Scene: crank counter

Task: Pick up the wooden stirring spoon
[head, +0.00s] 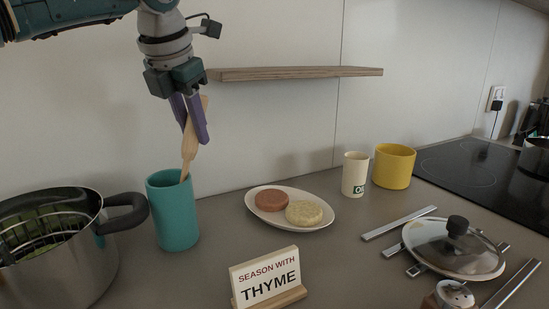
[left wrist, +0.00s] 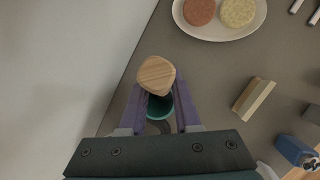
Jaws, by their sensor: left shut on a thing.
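The wooden stirring spoon (head: 189,150) is upright and slightly tilted between the purple fingers of my left gripper (head: 196,118) in the head view. My left gripper is shut on it near its upper part. The spoon's lower end is at the mouth of the teal cylindrical holder (head: 174,215); whether it is still inside is hard to tell. In the left wrist view the spoon's wooden top end (left wrist: 156,75) shows between the fingers, with the teal holder (left wrist: 159,106) below. My right gripper is not in view.
A steel pot (head: 75,255) with a black handle stands left of the holder. An oval plate (head: 262,218) with two patties, a "SEASON WITH THYME" sign (head: 268,280), a cream cup (head: 355,174), a yellow pot (head: 394,167) and a glass lid (head: 440,248) lie rightward. A wooden shelf (head: 300,73) is on the wall.

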